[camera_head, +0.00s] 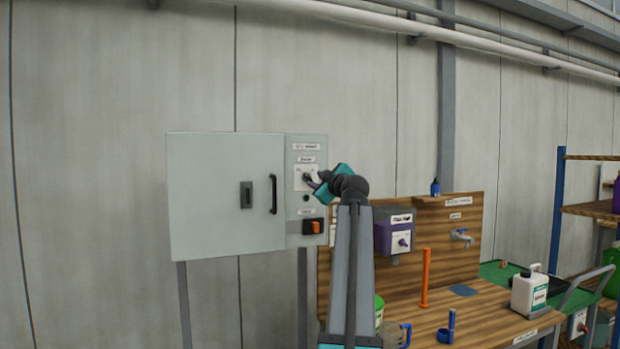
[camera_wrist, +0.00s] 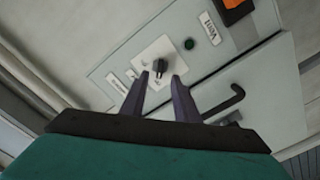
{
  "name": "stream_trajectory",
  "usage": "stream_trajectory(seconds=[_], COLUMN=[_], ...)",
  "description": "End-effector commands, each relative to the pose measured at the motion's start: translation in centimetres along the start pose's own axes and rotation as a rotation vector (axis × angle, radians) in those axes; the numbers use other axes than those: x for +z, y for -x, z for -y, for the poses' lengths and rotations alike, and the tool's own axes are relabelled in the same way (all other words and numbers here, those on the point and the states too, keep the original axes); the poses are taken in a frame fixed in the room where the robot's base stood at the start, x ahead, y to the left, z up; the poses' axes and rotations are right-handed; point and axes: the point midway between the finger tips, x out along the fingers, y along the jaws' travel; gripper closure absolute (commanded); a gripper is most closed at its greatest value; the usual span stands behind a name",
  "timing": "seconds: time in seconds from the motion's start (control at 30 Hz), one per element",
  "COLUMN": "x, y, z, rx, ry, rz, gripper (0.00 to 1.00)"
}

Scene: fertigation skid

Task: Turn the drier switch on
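A black rotary knob on a white plate (camera_wrist: 160,66) sits on the narrow control panel at the right of the grey cabinet. In the head view the knob's plate (camera_head: 300,178) is partly behind my gripper (camera_head: 318,186). The small label above it is too blurred to read surely, so I cannot confirm it is the drier switch. In the wrist view my gripper (camera_wrist: 160,78) is open, its two dark fingers apart. The knob shows just beyond and between the fingertips. I cannot tell whether they touch it.
A dark green button (camera_wrist: 189,44) and an orange-and-black switch (camera_head: 312,227) are on the same panel. The cabinet door (camera_head: 215,195) has a black handle (camera_head: 273,194). A wooden bench (camera_head: 480,318) with a purple switch box (camera_head: 392,240) stands to the right.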

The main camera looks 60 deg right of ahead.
Motion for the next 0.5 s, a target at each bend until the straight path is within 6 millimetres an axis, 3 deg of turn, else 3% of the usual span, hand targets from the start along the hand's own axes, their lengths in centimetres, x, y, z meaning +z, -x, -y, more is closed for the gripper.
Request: stream_trajectory(seconds=[0.2, 0.5], x=[-0.1, -0.1], y=[-3.2, -5.9], z=[-0.2, 0.0], rx=[-0.002, -0.001], ry=[-0.001, 0.001], rz=[0.0, 0.0], gripper=[0.72, 0.72])
